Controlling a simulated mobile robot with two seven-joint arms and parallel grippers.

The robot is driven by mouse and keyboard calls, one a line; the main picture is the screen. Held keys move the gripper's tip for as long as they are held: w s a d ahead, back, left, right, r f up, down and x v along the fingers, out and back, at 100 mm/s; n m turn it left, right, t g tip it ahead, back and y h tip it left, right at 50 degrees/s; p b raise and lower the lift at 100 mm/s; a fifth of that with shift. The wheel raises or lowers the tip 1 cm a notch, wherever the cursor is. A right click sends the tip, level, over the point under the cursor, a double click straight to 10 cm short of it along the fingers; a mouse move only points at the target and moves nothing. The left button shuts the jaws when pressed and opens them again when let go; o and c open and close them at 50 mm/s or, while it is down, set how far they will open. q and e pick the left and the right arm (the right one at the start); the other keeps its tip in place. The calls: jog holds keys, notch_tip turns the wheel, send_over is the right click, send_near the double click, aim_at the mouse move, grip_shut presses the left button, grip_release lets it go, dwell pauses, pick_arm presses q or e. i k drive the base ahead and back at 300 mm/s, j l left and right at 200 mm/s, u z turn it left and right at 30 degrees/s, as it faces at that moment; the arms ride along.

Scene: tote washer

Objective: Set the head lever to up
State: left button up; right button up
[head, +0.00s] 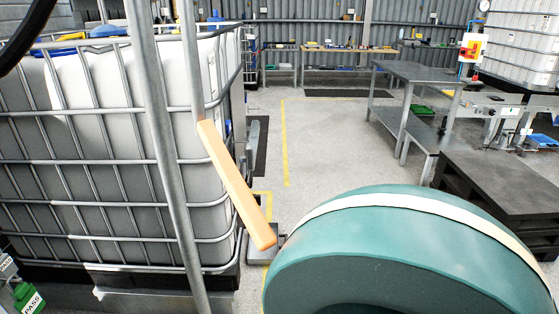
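An orange bar (237,187), which looks like the handle of the head lever, slants from upper left down to lower right in the middle of the head view. Its upper end meets a grey rod (190,60) that runs up out of the picture. Its lower end is close to the rim of a large teal round body (390,262) with a white band. I cannot tell whether they touch. Neither of my grippers is in view, and nothing is seen holding the bar.
A white caged tote (110,135) fills the left, with a slanting grey pole (165,150) in front. A green PASS tag (30,300) hangs bottom left. A grey table (415,72) and a dark platform (500,185) stand right. Open floor with a yellow line (285,140) lies between.

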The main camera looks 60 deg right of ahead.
aim_at(263, 236)
jog(key=z, duration=1.65)
